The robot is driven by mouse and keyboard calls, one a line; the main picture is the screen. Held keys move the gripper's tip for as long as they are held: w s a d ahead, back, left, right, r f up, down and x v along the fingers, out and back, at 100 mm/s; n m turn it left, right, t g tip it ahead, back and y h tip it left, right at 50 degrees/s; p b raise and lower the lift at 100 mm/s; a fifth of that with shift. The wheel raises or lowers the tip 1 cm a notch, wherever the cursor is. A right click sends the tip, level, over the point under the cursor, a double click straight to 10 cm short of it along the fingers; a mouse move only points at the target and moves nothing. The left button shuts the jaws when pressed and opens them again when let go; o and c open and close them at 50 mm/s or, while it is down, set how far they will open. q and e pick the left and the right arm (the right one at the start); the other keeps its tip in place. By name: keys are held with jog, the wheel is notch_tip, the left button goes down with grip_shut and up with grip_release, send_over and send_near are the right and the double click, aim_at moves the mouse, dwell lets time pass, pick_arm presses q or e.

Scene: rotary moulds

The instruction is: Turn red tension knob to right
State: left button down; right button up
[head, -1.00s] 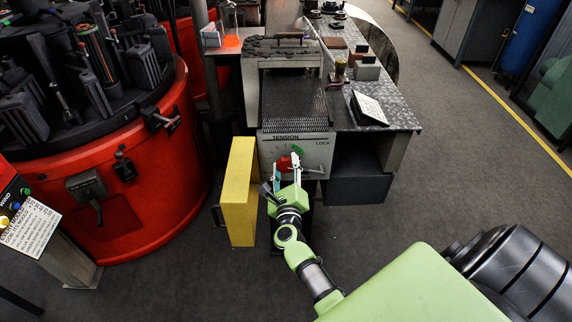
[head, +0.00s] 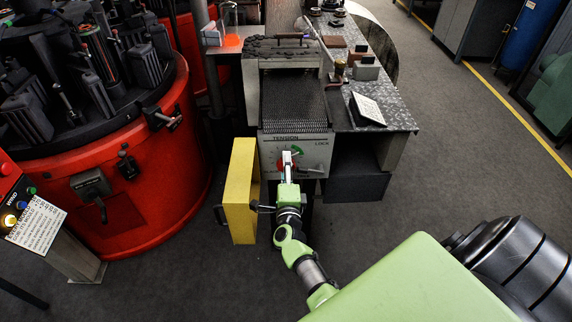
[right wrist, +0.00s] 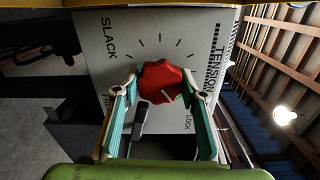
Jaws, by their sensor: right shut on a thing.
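The red tension knob (right wrist: 160,80) sits on a pale panel (right wrist: 95,40) marked SLACK and TENSION. In the right wrist view it lies between the two fingers of my right gripper (right wrist: 163,92), which is shut on it. A pale pointer mark on the knob points to the lower right there. In the head view the knob (head: 281,164) is partly hidden behind my right gripper (head: 287,158), which reaches up to the panel (head: 312,146) from below. My left gripper is not in view.
A small lever (head: 312,169) marked LOCK is right of the knob. A yellow block-like panel (head: 240,190) stands close on the left. A large red round machine (head: 150,190) fills the left side.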

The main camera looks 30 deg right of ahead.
jog(key=shift+n, duration=0.6)
jog(key=o, duration=1.1)
jog(key=shift+o, duration=0.2)
